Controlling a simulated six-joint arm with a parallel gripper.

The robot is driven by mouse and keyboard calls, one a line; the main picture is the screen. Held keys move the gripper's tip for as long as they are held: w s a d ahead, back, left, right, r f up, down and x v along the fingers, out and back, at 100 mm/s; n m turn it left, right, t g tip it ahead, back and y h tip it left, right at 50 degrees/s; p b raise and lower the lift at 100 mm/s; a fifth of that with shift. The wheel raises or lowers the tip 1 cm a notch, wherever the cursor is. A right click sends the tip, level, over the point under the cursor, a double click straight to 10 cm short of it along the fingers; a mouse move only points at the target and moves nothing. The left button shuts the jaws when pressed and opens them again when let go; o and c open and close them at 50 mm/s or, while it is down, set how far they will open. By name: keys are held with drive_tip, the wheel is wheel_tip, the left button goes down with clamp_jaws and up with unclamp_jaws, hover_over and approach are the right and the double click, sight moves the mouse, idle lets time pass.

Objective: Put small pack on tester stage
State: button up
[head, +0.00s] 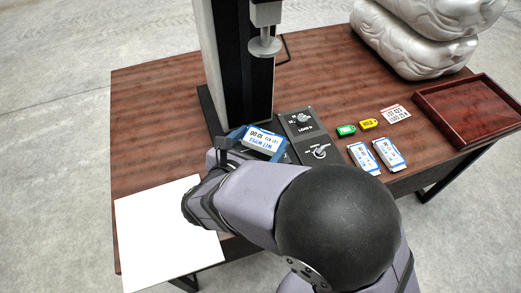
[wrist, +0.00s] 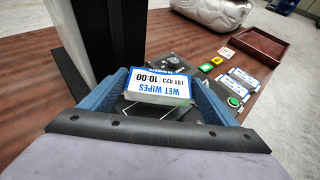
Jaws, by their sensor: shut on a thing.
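A small white and blue wet wipes pack (head: 263,141) is held in my gripper (head: 250,140), label side up. In the wrist view the blue fingers of my gripper (wrist: 160,82) are shut on both ends of the pack (wrist: 160,88). The tester (head: 232,60) is a tall grey and black column with a round grey press head (head: 264,46) at its upper right. The pack is in front of the column's foot, lower than the press head in the picture. I cannot make out the tester stage clearly; the pack and gripper may cover it.
A control panel with knobs (head: 308,135) stands right of the pack. Two more packs (head: 363,158) (head: 389,154), green and yellow tags (head: 346,130) (head: 368,124) and a card (head: 396,114) lie further right. A red-brown tray (head: 435,107), silver sacks (head: 410,40) and a white sheet (head: 160,235) flank them.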

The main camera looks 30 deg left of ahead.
sight(259, 151)
drive_tip(key=shift+f, duration=2.05)
drive_tip(key=shift+f, duration=0.2)
drive_tip(key=o, duration=1)
drive_tip(key=shift+o, duration=0.2)
drive_tip(key=shift+r, duration=0.15)
drive_tip(key=shift+s+r, duration=0.15)
drive_tip(key=shift+s, duration=0.05)
drive_tip(key=v, duration=1.1)
drive_tip(key=shift+s+b, duration=0.3)
drive_tip(key=shift+r, duration=0.15)
